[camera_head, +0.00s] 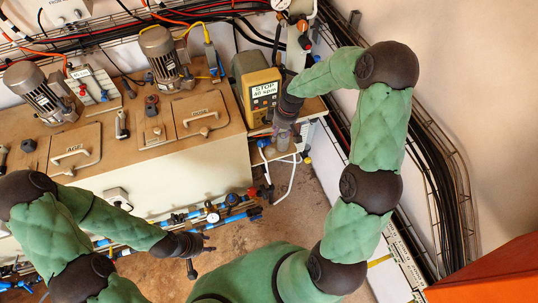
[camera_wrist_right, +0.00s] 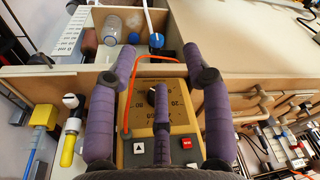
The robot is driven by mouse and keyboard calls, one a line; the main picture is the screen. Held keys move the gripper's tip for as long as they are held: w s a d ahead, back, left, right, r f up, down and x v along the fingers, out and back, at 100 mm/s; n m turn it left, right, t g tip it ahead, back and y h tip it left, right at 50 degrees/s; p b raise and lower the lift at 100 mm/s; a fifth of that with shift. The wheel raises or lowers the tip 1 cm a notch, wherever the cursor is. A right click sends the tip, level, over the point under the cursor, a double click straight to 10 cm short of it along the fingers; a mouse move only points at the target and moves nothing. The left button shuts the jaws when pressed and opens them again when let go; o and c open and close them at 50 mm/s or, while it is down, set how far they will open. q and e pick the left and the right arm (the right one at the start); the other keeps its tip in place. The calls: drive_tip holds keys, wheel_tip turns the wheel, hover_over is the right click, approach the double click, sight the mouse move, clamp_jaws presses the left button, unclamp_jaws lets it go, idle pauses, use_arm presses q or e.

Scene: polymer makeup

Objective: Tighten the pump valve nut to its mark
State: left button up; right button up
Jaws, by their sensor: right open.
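The pump is the yellow box (camera_head: 261,88) with a screen reading "STOP 40 spm", at the upper middle of the head view. In the right wrist view its yellow face (camera_wrist_right: 137,104) shows a dial, a red button and a triangle button. My right gripper (camera_head: 284,127) is beside the pump, over its near side. In the wrist view its purple fingers (camera_wrist_right: 159,65) are spread over the dial face, open and empty. I cannot make out the valve nut or its mark. My left gripper (camera_head: 205,246) is low in the head view, fingers spread and empty, away from the pump.
A beige tank (camera_head: 165,181) with handled lids and grey motors (camera_head: 164,55) stands left of the pump. A clear bottle (camera_wrist_right: 110,29) and blue balls or caps lie beyond the fingers. Blue pipes (camera_head: 232,205) run along the tank's front. Cable trays line the wall.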

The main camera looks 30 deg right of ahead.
drive_tip(key=s+a+f+m+b, duration=0.1)
drive_tip(key=s+a+f+b, duration=0.1)
drive_tip(key=a+f, duration=0.3)
wheel_tip(320, 180, down, 2)
drive_tip(key=shift+s+a+f+y, duration=0.2)
drive_tip(key=shift+s+f+y, duration=0.1)
drive_tip(key=shift+y, duration=0.1)
